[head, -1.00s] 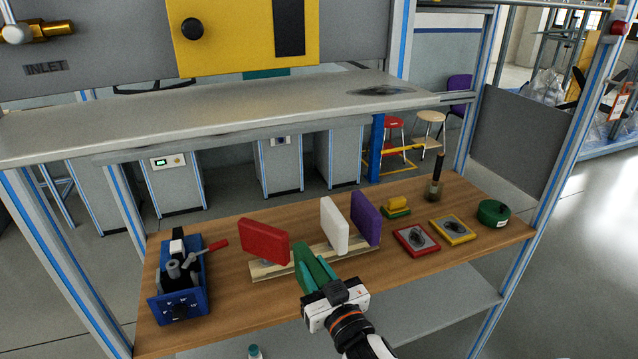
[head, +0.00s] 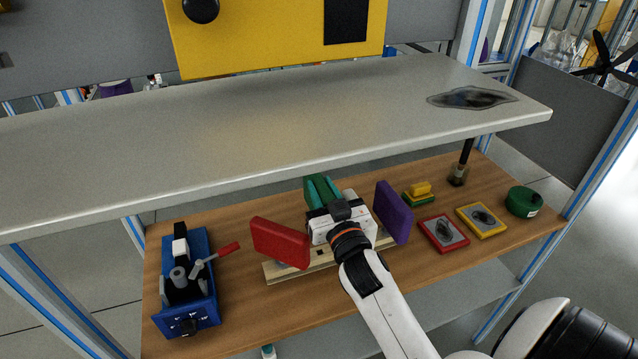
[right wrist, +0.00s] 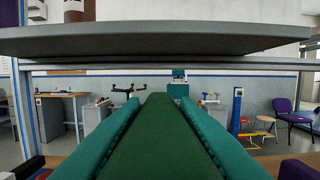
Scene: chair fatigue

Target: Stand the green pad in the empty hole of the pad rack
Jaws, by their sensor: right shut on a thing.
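My right gripper (head: 321,190) is shut on the green pad, its teal fingers on both sides of it. The green pad (right wrist: 155,130) fills the middle of the right wrist view, pointing away from the camera. In the head view the gripper is above and over the middle of the pad rack (head: 275,273), a pale wooden strip. The red pad (head: 281,242) stands tilted at the rack's left and the purple pad (head: 392,212) at its right. My gripper and wrist hide the rack's middle, including the white pad and the hole. My left gripper is out of view.
The grey shelf (head: 250,150) hangs over the back of the wooden table (head: 235,303), close beyond the gripper. A blue box with tools (head: 205,305) stands left. Red and yellow framed plates (head: 443,232), a yellow-green block (head: 418,194) and a green tin (head: 522,202) lie right.

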